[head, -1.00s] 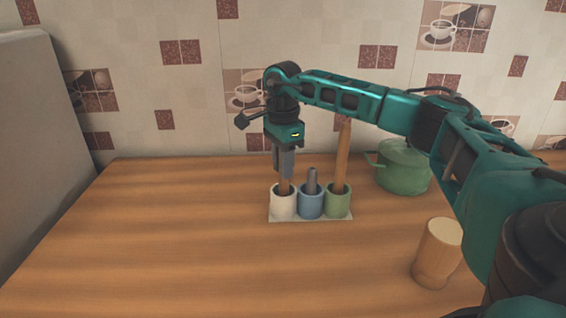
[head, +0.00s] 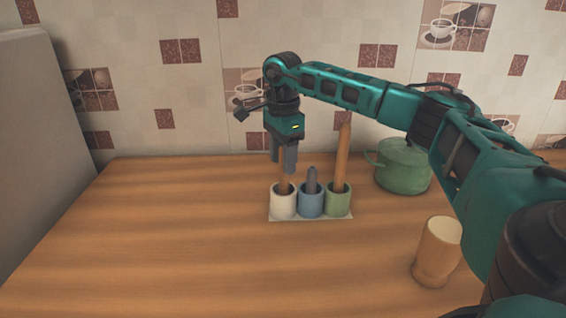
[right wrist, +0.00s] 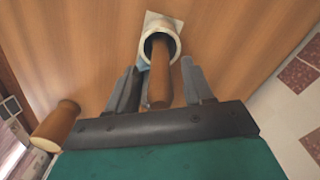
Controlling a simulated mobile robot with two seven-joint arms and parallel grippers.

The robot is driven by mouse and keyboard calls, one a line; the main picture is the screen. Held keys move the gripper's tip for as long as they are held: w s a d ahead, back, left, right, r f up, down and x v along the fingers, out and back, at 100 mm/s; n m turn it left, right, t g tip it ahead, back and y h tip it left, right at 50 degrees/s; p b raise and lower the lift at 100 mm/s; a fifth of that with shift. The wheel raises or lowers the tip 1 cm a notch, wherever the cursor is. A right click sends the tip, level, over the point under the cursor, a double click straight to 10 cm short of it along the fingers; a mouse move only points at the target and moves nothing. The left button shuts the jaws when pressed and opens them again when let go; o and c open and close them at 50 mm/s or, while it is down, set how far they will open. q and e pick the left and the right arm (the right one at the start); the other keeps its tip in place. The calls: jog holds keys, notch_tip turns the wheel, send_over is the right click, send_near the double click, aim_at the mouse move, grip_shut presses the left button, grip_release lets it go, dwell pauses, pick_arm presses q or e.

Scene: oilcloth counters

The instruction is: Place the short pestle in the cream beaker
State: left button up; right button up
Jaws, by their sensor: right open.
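The short pestle (head: 284,186), a brown wooden rod, stands in the cream beaker (head: 283,206), the leftmost of three joined on a pale base. My right gripper (head: 283,163) is open above this beaker, with its fingers on either side of the pestle's upper part. In the right wrist view, the pestle (right wrist: 160,76) lies between the spread fingers with gaps on both sides, and its far end goes into the cream beaker (right wrist: 167,28). The pestle's lower end is hidden inside the beaker. My left gripper is not in view.
The blue beaker (head: 311,206) holds a grey pestle (head: 312,180). The green beaker (head: 338,205) holds a tall wooden pestle (head: 342,157). A green pot (head: 403,169) stands behind right, and a wooden cup (head: 437,251) at front right. The counter's left side is clear.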

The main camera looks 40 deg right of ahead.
notch_tip(320, 180, up, 11)
jog(key=shift+f, duration=0.2)
dwell(0.6)
